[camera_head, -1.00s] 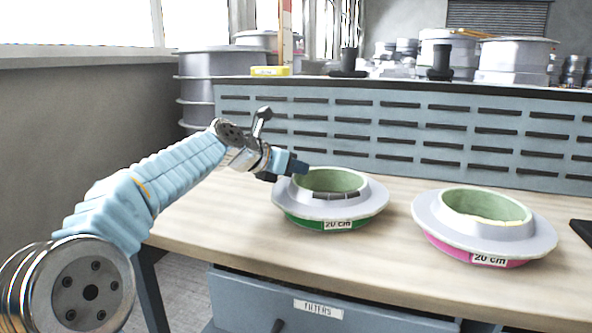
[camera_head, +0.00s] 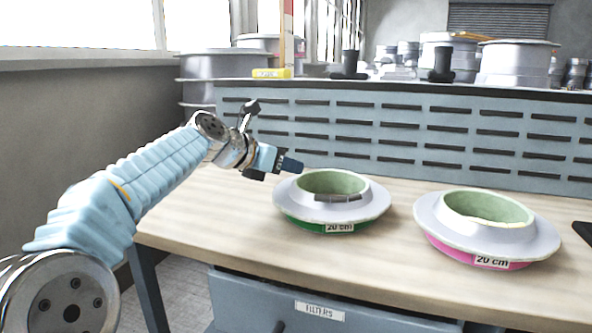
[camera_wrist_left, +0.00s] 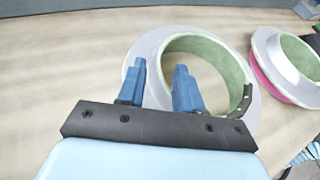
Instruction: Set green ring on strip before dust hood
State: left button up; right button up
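A similar ring with a pink band (camera_head: 440,245) sits on the table to the right. A drawer labelled "FILTERS" (camera_head: 319,311) is below the tabletop. Grey moulds stand behind the hood.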

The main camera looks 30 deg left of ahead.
pick_arm(q)
jog(key=v, duration=0.8)
